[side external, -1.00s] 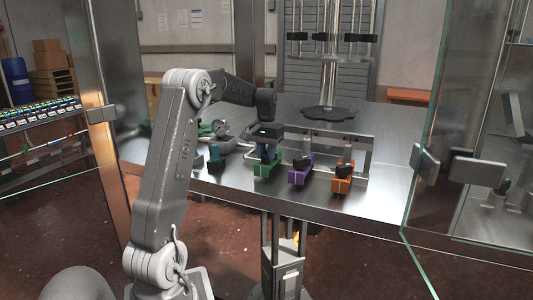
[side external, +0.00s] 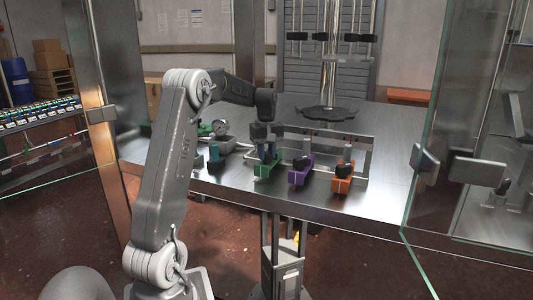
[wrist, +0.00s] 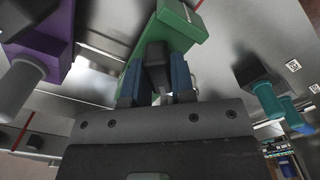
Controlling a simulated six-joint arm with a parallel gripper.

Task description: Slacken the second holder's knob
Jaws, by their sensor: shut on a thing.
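Three holders stand in a row along a rail at the table's front: a green one (side external: 266,171), a purple one (side external: 299,177) and an orange one (side external: 342,186). My gripper (side external: 266,151) points down at the green holder. In the wrist view my gripper (wrist: 156,80) has its two blue-padded fingers on either side of a dark knob (wrist: 157,72) and is shut on it. The knob sits on the green holder (wrist: 182,28). The purple holder (wrist: 38,45) shows at upper left. The purple and orange holders have dark knobs too.
A round gauge (side external: 220,127) and a teal-topped part (side external: 214,152) stand left of the green holder. A metal rail (side external: 325,135) runs behind the holders. A dark round plate (side external: 328,112) stands further back.

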